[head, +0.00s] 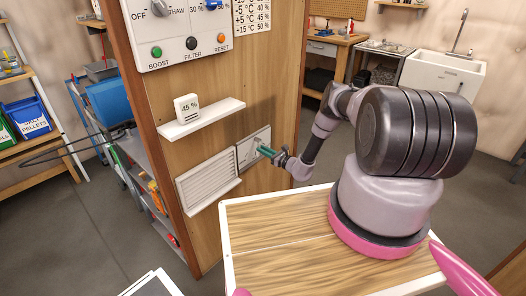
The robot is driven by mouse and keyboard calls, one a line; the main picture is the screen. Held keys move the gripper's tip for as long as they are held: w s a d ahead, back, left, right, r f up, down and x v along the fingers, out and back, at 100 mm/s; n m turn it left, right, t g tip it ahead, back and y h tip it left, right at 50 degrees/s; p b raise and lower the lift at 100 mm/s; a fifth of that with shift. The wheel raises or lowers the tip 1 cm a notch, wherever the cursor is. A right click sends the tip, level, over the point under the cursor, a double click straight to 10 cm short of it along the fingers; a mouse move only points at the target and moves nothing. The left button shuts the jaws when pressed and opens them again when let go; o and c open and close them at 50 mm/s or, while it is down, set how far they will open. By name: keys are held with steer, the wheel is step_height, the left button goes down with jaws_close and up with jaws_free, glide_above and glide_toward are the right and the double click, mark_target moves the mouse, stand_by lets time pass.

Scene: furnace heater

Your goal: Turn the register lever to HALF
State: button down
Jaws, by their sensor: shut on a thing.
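The register (208,182) is a pale louvred grille low on the wooden panel. A light plate (246,150) adjoins its right side, and the green register lever (267,152) sticks out from that plate. My gripper (275,155) is at the lever's outer end and shut on it. The jaws are small and dark here, so the exact grip is hard to make out. Any position marks on the plate, including HALF, are too small to read, so I cannot tell the lever's setting.
Above the register, a white shelf (203,119) holds a small display (186,108) reading 45 %. A control box (180,30) with a dial and BOOST, FILTER and RESET buttons is higher up. A wood-topped surface (270,240) lies below my arm. Open floor shows at left.

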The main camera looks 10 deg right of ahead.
steer(key=c, duration=0.8)
jaws_free()
steer(key=v, duration=1)
steer(key=shift+s+d, duration=0.25)
steer(key=shift+s, duration=0.05)
